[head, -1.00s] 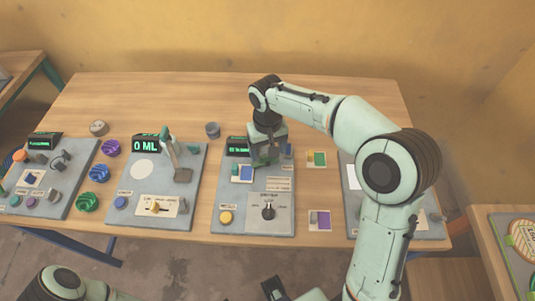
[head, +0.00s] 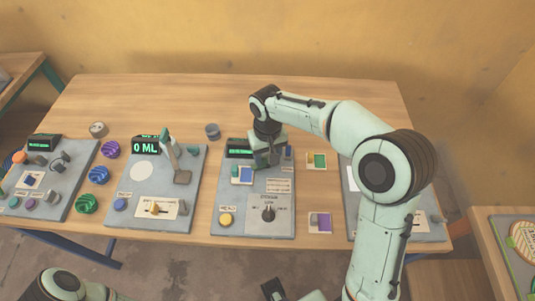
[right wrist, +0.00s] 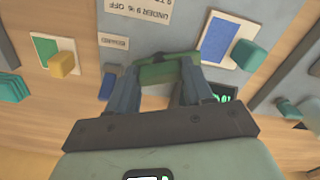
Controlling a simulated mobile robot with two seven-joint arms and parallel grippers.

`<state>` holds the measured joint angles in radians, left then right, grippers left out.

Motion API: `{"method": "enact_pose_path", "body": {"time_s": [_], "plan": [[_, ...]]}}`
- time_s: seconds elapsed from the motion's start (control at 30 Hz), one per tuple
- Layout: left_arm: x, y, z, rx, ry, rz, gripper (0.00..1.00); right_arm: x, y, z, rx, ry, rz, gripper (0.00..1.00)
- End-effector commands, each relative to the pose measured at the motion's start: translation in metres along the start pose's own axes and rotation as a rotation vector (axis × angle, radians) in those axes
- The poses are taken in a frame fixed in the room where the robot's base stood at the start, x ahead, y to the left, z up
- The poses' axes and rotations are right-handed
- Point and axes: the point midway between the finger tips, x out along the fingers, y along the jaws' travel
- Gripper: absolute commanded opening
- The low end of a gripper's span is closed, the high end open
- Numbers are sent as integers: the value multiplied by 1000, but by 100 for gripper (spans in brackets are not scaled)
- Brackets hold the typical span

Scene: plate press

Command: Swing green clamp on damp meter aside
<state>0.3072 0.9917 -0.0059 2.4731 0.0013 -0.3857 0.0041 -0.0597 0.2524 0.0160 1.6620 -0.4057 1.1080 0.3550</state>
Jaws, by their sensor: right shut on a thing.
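The damp meter is a grey panel (head: 230,205) in the middle of the table, with a small dark display (head: 238,148) at its back, partly hidden by my right arm. My right gripper (head: 264,162) points down over the back of this panel. In the right wrist view its two fingers are shut on the green clamp (right wrist: 160,73), a green bar between the fingertips. The clamp is mostly hidden in the head view. At the bottom edge of the head view, a dark part that seems to be my left gripper (head: 274,289) shows only in part.
Left of the damp meter stands a panel (head: 130,205) with a "0 ML" display and a lever. A grey cup (head: 212,131) stands behind. A purple card (head: 319,222) and a green card (head: 316,161) lie right of the meter. Another panel (head: 425,229) is partly behind my right arm.

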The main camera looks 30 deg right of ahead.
Motion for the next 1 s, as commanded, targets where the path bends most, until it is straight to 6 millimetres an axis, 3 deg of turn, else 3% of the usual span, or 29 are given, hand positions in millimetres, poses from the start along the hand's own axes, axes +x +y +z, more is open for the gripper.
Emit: {"method": "enact_pose_path", "body": {"time_s": [0.37, 1.0], "plan": [[-11, 4, -2, 2, 4, 2, 43, -2, 0, 0, -209, 1, 0, 21], [-36, 15, -7, 6, 16, 6, 43, -2, 1, -1, -814, 1, 1, 21]]}}
